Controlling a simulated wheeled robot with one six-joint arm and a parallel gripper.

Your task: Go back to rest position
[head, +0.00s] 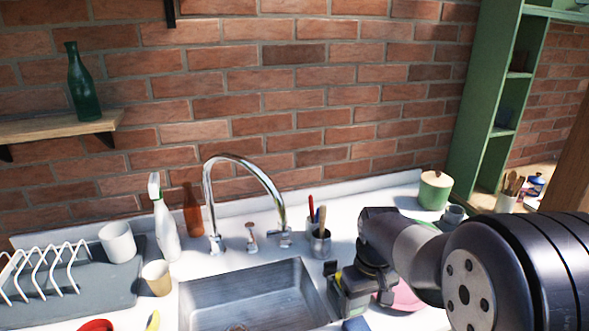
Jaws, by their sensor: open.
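My arm comes in from the right edge of the head view and reaches left over the counter. My gripper (347,300) points down beside the right rim of the metal sink (255,293). It is open, and I see nothing held between its jaws. A pink plate or bowl (408,299) is partly hidden behind my gripper and arm. A blue item (356,325) shows at the bottom edge, just below my gripper, cut off by the frame.
A chrome faucet (243,160) arches behind the sink. A metal cup with utensils (319,242) stands close to my arm. A spray bottle (165,222), a tan cup (157,278) and a dish rack (45,270) stand left. A green canister (435,191) is at the back right.

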